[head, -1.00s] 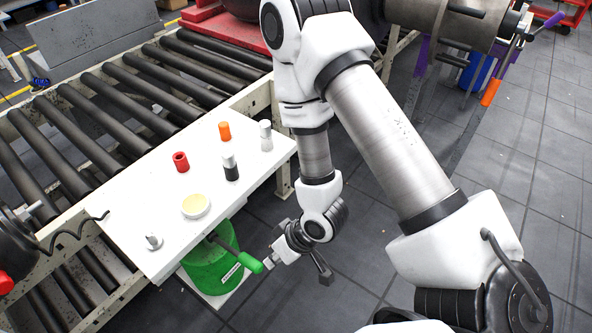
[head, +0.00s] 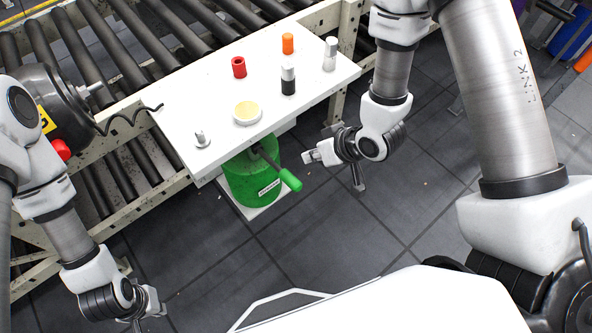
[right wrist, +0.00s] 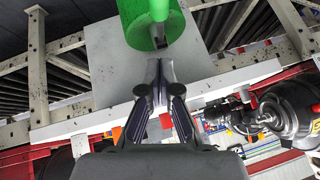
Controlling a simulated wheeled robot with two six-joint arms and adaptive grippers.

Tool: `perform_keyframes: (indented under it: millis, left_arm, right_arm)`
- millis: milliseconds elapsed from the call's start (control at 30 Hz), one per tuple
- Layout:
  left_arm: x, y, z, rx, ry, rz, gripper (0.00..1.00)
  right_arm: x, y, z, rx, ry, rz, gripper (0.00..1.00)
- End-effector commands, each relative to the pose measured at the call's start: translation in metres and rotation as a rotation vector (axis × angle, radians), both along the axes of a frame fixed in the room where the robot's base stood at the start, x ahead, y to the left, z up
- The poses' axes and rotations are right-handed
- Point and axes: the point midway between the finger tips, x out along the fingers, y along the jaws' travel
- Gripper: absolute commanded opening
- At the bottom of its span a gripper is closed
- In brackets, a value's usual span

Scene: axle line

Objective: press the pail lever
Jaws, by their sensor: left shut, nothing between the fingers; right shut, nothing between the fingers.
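The green pail (head: 252,180) stands below the white table's front edge. Its lever (head: 268,158) sticks out toward the lower right and ends in a green grip (head: 290,180). My right gripper (head: 310,157) is shut and empty, just above and right of the grip in the head view, apparently apart from it. In the right wrist view its closed fingers (right wrist: 158,75) point up toward green parts of the pail and lever (right wrist: 150,22); which part is which is hard to tell. My left gripper (head: 155,308) is low at the left, far from the pail, shut and empty.
A roller conveyor (head: 150,45) runs behind. Floor in front is clear.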

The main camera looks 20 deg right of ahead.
Motion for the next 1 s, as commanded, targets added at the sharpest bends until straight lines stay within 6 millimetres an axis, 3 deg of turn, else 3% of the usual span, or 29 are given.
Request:
perform_keyframes:
  millis: [300, 500, 900, 1000]
  left_arm:
    - [0.000, 0.000, 0.001, 0.000, 0.000, 0.000, 0.00]
    - [0.000, 0.000, 0.002, 0.000, 0.000, 0.000, 0.00]
    - [0.000, 0.000, 0.001, 0.000, 0.000, 0.000, 0.00]
    - [0.000, 0.000, -0.007, 0.000, 0.000, 0.000, 0.00]
  right_arm:
    - [0.032, 0.027, -0.057, 0.000, 0.001, 0.004, 0.00]
    - [0.022, 0.031, -0.085, 0.001, 0.002, 0.000, 0.00]
    - [0.021, 0.032, -0.091, 0.001, 0.000, 0.001, 0.00]
    - [0.020, 0.032, -0.099, 0.009, -0.016, 0.001, 0.00]
